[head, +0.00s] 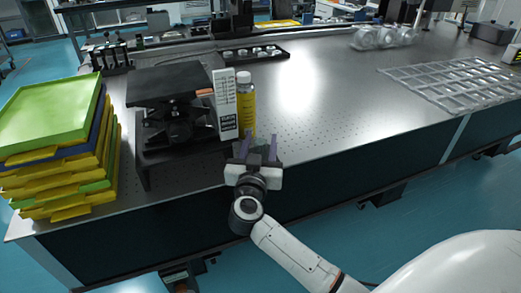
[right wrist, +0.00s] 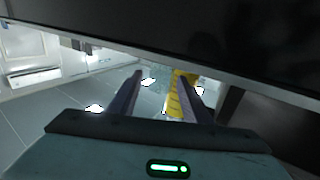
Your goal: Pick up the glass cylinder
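A yellow upright cylinder (head: 246,108) with a pale top stands near the front edge of the optical table. It is the only thing I see that fits the glass cylinder, though I cannot tell its material. My right gripper (head: 257,150) is at the table's front edge, just in front of the cylinder's foot. Its two fingers are apart with nothing clearly between them, and it also shows open in the right wrist view (right wrist: 160,95). There, a yellow thing (right wrist: 180,90) shows beside the right-hand finger; I cannot tell whether it is the cylinder. My left gripper is out of view.
A white labelled box (head: 225,105) stands close to the cylinder's left. Left of that is a black platform stand (head: 172,83), then stacked yellow, green and blue trays (head: 50,112). A black tray (head: 253,54) of small parts lies behind.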

